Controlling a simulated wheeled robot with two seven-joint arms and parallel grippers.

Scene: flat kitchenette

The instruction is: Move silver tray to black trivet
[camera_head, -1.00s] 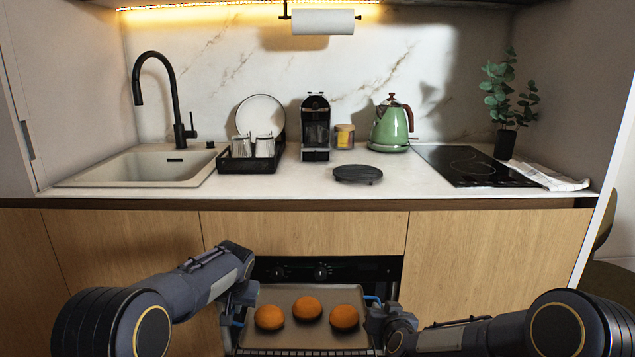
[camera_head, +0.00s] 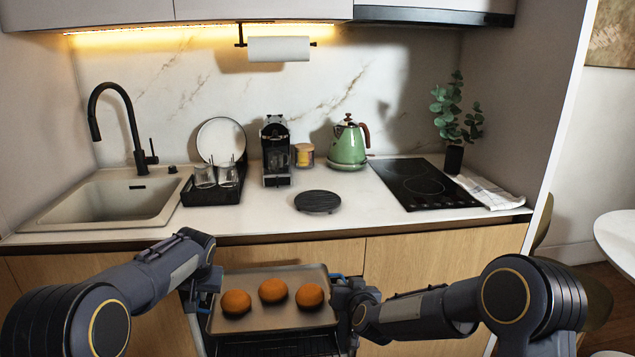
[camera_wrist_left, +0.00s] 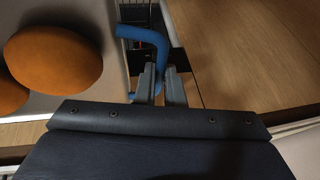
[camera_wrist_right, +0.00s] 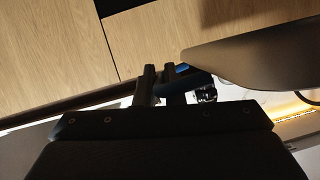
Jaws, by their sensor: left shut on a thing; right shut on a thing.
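The silver tray (camera_head: 275,319) carries three orange-brown buns (camera_head: 272,290) and is held roughly level in front of the counter, near its front edge. My left gripper (camera_head: 204,298) is shut on the tray's left blue handle; the handle (camera_wrist_left: 150,38) and fingers (camera_wrist_left: 160,84) show in the left wrist view. My right gripper (camera_head: 340,290) is shut on the right blue handle, mostly hidden in the right wrist view, where the fingers (camera_wrist_right: 157,84) show beside the tray (camera_wrist_right: 262,62). The black trivet (camera_head: 317,201) lies flat and empty on the counter, beyond the tray.
The counter (camera_head: 260,214) is clear around the trivet. Behind it stand a coffee machine (camera_head: 276,150), a jar (camera_head: 304,155) and a green kettle (camera_head: 348,145). A dish rack (camera_head: 212,192) is left, a cooktop (camera_head: 424,184) right. A dark oven rack (camera_head: 275,345) shows below the tray.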

